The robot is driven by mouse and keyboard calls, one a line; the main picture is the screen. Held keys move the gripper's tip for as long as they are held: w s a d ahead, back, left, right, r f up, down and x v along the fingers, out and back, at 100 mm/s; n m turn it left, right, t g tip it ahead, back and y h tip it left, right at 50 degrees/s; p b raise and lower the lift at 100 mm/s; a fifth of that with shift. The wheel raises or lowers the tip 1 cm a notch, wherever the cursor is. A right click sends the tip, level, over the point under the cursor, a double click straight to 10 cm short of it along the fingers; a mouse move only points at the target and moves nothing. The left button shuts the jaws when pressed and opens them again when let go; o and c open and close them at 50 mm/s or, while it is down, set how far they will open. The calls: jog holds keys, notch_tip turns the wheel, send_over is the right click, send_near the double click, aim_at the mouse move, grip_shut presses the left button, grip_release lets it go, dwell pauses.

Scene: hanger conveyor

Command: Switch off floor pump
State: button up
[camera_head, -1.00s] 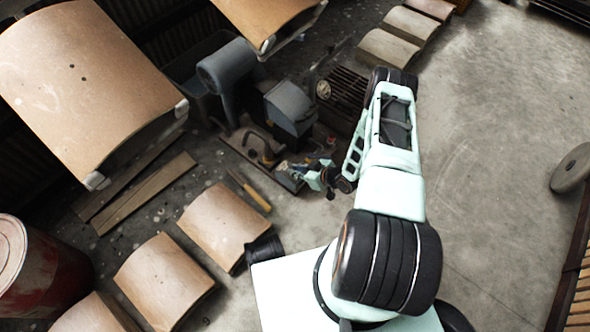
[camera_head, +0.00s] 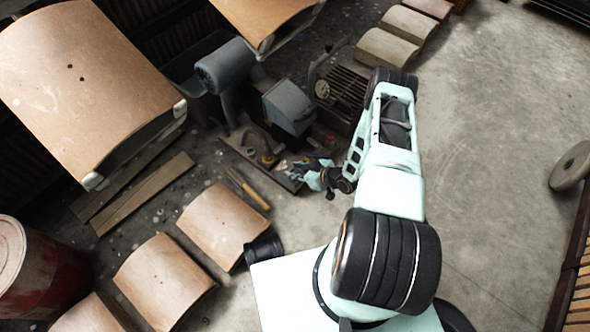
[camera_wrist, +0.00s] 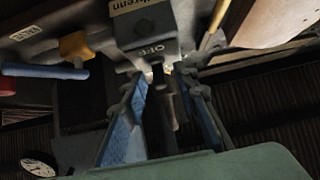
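The pump (camera_head: 289,106), a dark grey machine on a base plate, stands on the floor in the head view. My gripper (camera_head: 300,170) is low beside the pump's base in the head view. In the wrist view its two blue-padded fingers stand apart (camera_wrist: 168,75), with their tips close under the switch box. A dark upright part, perhaps a lever, shows between the fingers. I cannot tell whether they touch it.
A yellow knob (camera_wrist: 75,46) and a blue-and-red bar (camera_wrist: 45,71) are left of the switch box. A round gauge (camera_wrist: 38,168) shows lower left. Curved tan panels (camera_head: 222,225) lie left of my base. Clear concrete floor (camera_head: 500,130) is at the right.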

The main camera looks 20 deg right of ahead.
jog(key=v, duration=1.2)
jog(key=shift+f, duration=0.1)
